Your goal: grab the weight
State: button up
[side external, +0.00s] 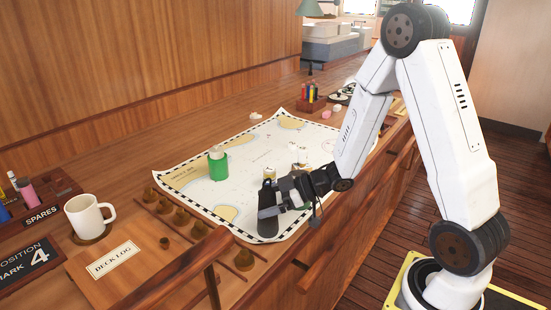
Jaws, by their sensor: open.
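No thing in view is clearly labelled as the weight. A green cylinder (218,168) with a pale top stands upright on the chart (255,150). Small cream pieces (301,155) stand on the chart behind my gripper. Several brass knob-shaped pieces (181,215) stand in a row along the wooden strip at the chart's near left edge; any of these may be the weight. My gripper (268,211) is open, low over the chart's near edge, right of the brass row and to the lower right of the green cylinder. The space between its dark fingers is hard to make out.
A white mug (88,217), a deck log board (112,262) and a spares rack (40,203) are at the left. A wooden rail (195,258) runs along the near edge. A pen holder (311,103) stands behind the chart. The chart's left middle is mostly clear.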

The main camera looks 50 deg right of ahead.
grip_shut()
jog(key=shift+w+r, duration=0.1)
jog(key=shift+r, duration=0.2)
dwell(0.3)
jog(key=shift+r, duration=4.85)
